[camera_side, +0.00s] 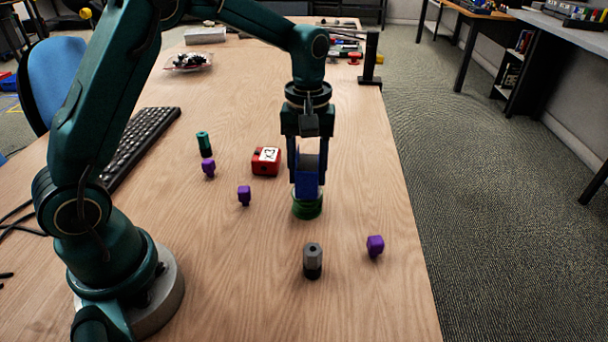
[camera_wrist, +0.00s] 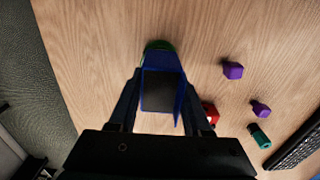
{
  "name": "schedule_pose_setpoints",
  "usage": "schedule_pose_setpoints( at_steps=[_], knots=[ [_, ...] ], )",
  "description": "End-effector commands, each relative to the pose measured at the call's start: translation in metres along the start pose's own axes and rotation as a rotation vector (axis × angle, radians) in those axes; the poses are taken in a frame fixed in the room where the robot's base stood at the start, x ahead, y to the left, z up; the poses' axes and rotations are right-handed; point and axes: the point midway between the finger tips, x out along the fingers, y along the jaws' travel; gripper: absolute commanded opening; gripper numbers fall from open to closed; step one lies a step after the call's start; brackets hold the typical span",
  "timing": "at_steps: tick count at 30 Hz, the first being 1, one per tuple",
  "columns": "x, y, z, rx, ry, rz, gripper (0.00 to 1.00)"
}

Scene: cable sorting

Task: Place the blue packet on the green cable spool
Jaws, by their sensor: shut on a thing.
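The blue packet (camera_side: 307,184) is held upright between the fingers of my gripper (camera_side: 307,170), which is shut on it. In the wrist view the packet (camera_wrist: 178,92) shows a dark top face and blue sides between the two fingers (camera_wrist: 158,100). The green cable spool (camera_side: 307,208) stands on the table directly under the packet. In the wrist view only a rim of the spool (camera_wrist: 158,45) shows past the packet. The packet's lower end meets the spool's top in the side view; I cannot tell whether they touch.
A red box (camera_side: 265,162) lies left of the spool. Purple pieces (camera_side: 244,196) and a teal cylinder (camera_side: 204,144) stand farther left. A grey-black cylinder (camera_side: 312,261) and another purple piece (camera_side: 375,246) stand in front. A keyboard (camera_side: 140,147) lies at left. The table's right edge is close.

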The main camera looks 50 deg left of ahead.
Motion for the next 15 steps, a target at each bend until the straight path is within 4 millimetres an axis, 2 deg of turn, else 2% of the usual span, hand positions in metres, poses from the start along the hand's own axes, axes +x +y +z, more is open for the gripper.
schedule_pose_setpoints(
  at_steps=[12,13,14,15],
  knots=[
    [0.0058,-0.0004,-0.0001,0.0,0.0,0.0,0.0],
    [0.0054,-0.0002,-0.0003,0.0,0.001,0.0,0.6],
    [0.0052,-0.0002,-0.0003,0.0,0.001,0.001,0.72],
    [0.0052,-0.0002,-0.0003,0.0,0.001,0.001,0.79]
  ],
)
